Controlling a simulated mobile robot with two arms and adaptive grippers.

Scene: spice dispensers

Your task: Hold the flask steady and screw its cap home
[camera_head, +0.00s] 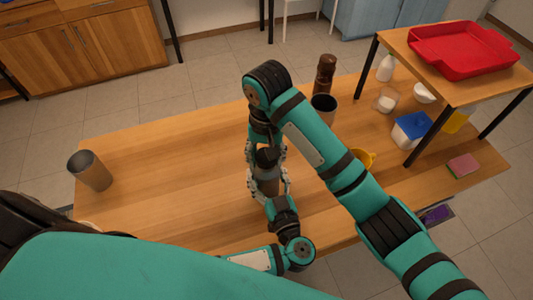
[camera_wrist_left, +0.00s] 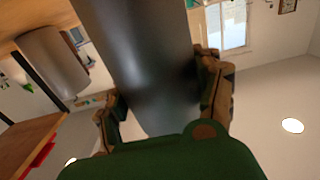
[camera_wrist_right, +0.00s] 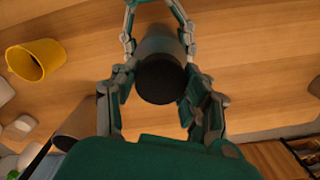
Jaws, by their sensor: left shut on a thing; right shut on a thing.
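The grey flask (camera_head: 267,187) stands upright above the middle of the table, with its black cap (camera_head: 266,157) on top. My left gripper (camera_head: 269,182) reaches from the near side and is shut around the flask body. In the left wrist view the grey body (camera_wrist_left: 150,60) fills the space between its fingers. My right gripper (camera_head: 265,150) comes from above and is shut around the cap. In the right wrist view the cap (camera_wrist_right: 160,80) sits between its fingers. The seam between cap and flask is hidden, so I cannot tell how tightly the cap sits.
A grey cup (camera_head: 90,171) stands at the table's left end. A dark cup (camera_head: 323,107), brown mill (camera_head: 325,76) and yellow cup (camera_head: 362,159) are right of the flask. A raised shelf with a red tray (camera_head: 465,48) and a blue-lidded tub (camera_head: 411,127) are farther right. The table's left-middle is clear.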

